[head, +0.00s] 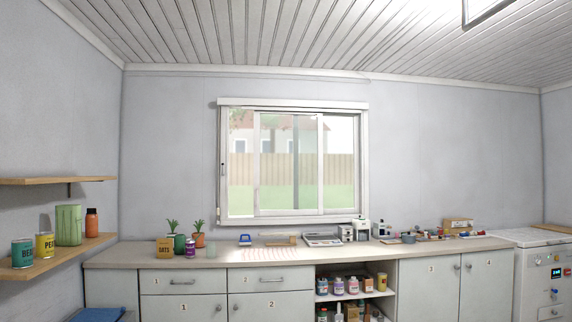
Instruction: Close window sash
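The window (292,104) is in the middle of the far wall, above the counter, in a white frame. Its sliding sash (321,165) shows a white upright right of the window's middle. Another upright (256,165) stands left of the middle. The glass between these two uprights looks a little darker than the strips on either side. A small dark fitting (222,168) is on the left side of the frame. I cannot tell from here which strip is open. Neither of my grippers is in view.
A long counter (130,255) with cupboards runs below the window. Potted plants (198,239), a keypad-like device (323,240) and small white machines (361,229) stand on it. Shelves with cans (45,245) are at left. A white chest unit (530,238) is at right.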

